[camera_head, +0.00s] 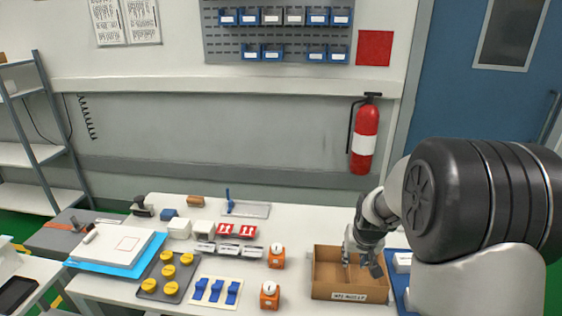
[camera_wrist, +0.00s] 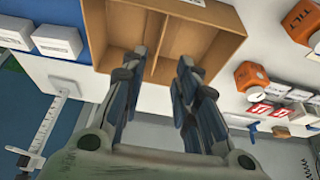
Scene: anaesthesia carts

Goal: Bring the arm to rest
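My arm (camera_head: 430,210) comes in from the right side of the head view and bends down toward the table. My gripper (camera_head: 362,262) hangs over the cardboard box (camera_head: 350,293), which has a label on its front and a divider inside. In the wrist view my gripper (camera_wrist: 160,68) points at the box (camera_wrist: 232,42). Its two fingers are apart, and only the box's inside and divider show between them. I cannot tell whether the fingertips are above the box's rim or below it.
The white table (camera_head: 210,290) holds orange blocks (camera_head: 276,257), yellow knobs on a grey plate (camera_head: 170,275), blue switches (camera_head: 215,291) and white boxes (camera_head: 178,228). A blue tray (camera_head: 397,270) lies right of the box. A fire extinguisher (camera_head: 364,140) hangs on the wall behind.

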